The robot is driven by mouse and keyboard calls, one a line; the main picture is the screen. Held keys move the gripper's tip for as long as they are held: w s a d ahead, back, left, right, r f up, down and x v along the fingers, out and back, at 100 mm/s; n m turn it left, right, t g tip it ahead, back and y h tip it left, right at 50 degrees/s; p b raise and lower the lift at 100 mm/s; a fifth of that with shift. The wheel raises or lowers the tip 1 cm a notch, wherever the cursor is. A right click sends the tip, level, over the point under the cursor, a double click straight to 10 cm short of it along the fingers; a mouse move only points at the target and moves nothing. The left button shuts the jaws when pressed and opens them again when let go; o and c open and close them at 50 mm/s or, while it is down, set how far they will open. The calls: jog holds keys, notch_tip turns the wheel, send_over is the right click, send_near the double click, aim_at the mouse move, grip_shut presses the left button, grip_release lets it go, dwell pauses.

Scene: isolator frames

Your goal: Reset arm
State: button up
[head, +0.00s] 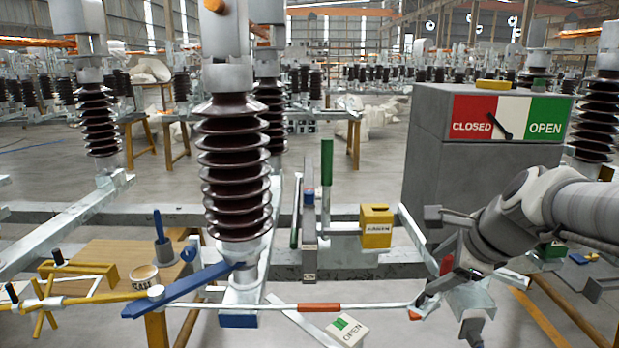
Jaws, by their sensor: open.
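My gripper (442,284) is at the lower right, at the end of my grey arm (520,210), which reaches in from the right edge. Its jaws are open, and I see nothing held between them. Its dark fingers lie close to the right end of a thin pale rod with an orange band (319,307). I cannot tell whether they touch the rod. The near fingers overlap other grey metal parts, so their exact outline is unclear.
A grey cabinet (425,150) with a CLOSED/OPEN sign (512,117) stands behind my arm; its pointer is between the halves.

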jog(key=s+a+f+n, duration=0.1)
jog(key=s+a+n, duration=0.2)
jog(key=s+n, duration=0.3)
jog(key=s+a+f+n+g+h, duration=0.1)
jog(key=s+a+n, duration=0.1)
jog(key=s+n, duration=0.45)
jog(key=s+a+f+n, duration=0.1)
jog(key=s+a+n, duration=0.25)
jog(key=n, duration=0.55)
notch_tip(320, 180, up, 16)
jog(key=p, duration=1.6)
jog(key=shift+s+d+n+g+h, duration=0.3)
jog(key=shift+s+n, duration=0.05)
jog(key=shift+n, duration=0.1)
jog(key=c, duration=0.3)
jog(key=shift+a, duration=0.1)
